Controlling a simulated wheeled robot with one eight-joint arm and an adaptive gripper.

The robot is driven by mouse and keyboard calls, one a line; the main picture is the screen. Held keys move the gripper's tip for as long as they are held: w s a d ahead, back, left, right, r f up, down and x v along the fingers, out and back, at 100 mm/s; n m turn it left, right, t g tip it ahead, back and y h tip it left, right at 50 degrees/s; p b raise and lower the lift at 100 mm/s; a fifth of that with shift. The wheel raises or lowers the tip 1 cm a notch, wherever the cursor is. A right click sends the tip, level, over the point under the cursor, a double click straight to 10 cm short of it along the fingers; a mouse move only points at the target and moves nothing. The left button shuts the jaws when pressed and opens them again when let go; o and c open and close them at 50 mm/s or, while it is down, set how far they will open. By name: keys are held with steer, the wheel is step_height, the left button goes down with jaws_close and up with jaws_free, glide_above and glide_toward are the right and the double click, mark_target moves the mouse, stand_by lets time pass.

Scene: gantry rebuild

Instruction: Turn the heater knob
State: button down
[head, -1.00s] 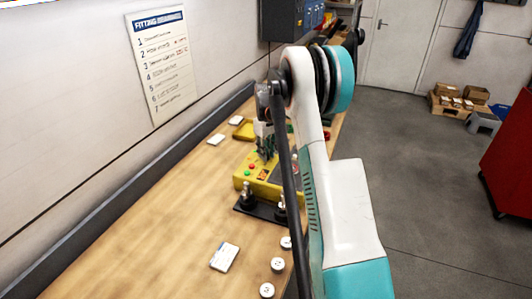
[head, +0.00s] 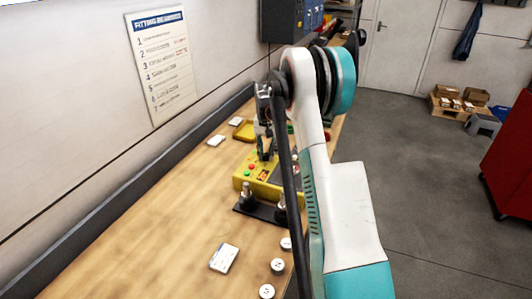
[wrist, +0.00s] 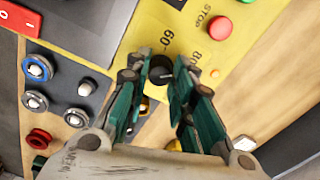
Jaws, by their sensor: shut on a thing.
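The heater knob (wrist: 160,74) is a small dark round knob on the yellow panel (wrist: 134,45), beside the printed numbers 60 and 80. My gripper (wrist: 162,65) has green linkages and dark fingertips, one on each side of the knob. It is shut on the knob, which is partly hidden between the fingertips. Any pointer mark on the knob is too small to tell. In the head view, my gripper (head: 264,150) hangs over the yellow unit (head: 261,190), and the knob is hidden there.
A red STOP button (wrist: 220,28) is close to the knob, with a green button (wrist: 246,2) beyond it. Blue, white and red round fittings (wrist: 38,100) lie left. In the head view, a black stand with metal posts (head: 262,214) and a white card (head: 224,258) are nearer on the bench.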

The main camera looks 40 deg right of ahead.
mark_target(266, 154)
steer(key=shift+m, duration=0.4)
steer(key=c, duration=1.3)
jaws_free()
steer(key=shift+c, duration=0.2)
steer(key=shift+r, duration=0.1)
step_height(266, 154, up, 12)
